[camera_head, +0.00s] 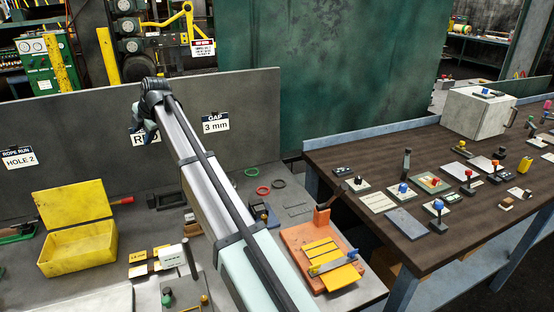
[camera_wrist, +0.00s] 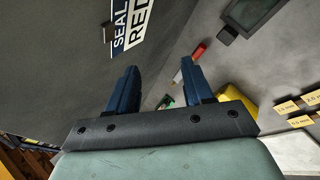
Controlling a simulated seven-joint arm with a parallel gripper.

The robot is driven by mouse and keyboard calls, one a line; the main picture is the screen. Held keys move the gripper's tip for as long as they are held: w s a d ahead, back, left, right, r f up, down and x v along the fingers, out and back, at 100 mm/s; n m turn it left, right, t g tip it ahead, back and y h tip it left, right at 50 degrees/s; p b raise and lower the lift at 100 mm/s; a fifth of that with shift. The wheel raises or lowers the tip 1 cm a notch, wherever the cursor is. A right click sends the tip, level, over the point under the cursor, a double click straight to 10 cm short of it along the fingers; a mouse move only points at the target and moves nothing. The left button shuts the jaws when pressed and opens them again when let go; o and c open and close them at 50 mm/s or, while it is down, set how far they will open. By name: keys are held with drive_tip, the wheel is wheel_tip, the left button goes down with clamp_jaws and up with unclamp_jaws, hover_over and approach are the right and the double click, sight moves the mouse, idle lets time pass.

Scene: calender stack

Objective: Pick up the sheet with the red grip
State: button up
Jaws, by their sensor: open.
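My gripper shows in the wrist view (camera_wrist: 160,78) with its two dark blue fingers apart and nothing between them. In the head view my gripper (camera_head: 150,128) is raised in front of the grey back panel, far from the right-hand table. On that table are several small pieces with coloured knobs. Red knobs stand at the middle (camera_head: 468,174) and just behind it (camera_head: 495,163). I cannot tell which of these is the sheet with the red grip.
A yellow open box (camera_head: 80,252) stands on the left bench. An orange stand with yellow strips (camera_head: 300,238) is at the bench's right end. A white block (camera_head: 478,110) stands at the back of the dark table (camera_head: 385,232). My arm hides part of the bench.

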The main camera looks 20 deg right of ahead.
drive_tip(key=s+d+f+g+h, duration=0.1)
drive_tip(key=s+d+h, duration=0.25)
drive_tip(key=d, duration=2.55)
drive_tip(key=s+d+f+h, duration=0.15)
drive_tip(key=s+d, duration=0.25)
drive_tip(key=d, duration=2.4)
drive_tip(key=m+g+h, duration=0.4)
drive_tip(key=m+g, duration=0.1)
drive_tip(key=m, duration=0.2)
approach(437, 178)
drive_tip(key=shift+x, duration=4.25)
drive_tip(key=shift+s+a, duration=0.1)
drive_tip(key=shift+c, duration=0.2)
clamp_jaws()
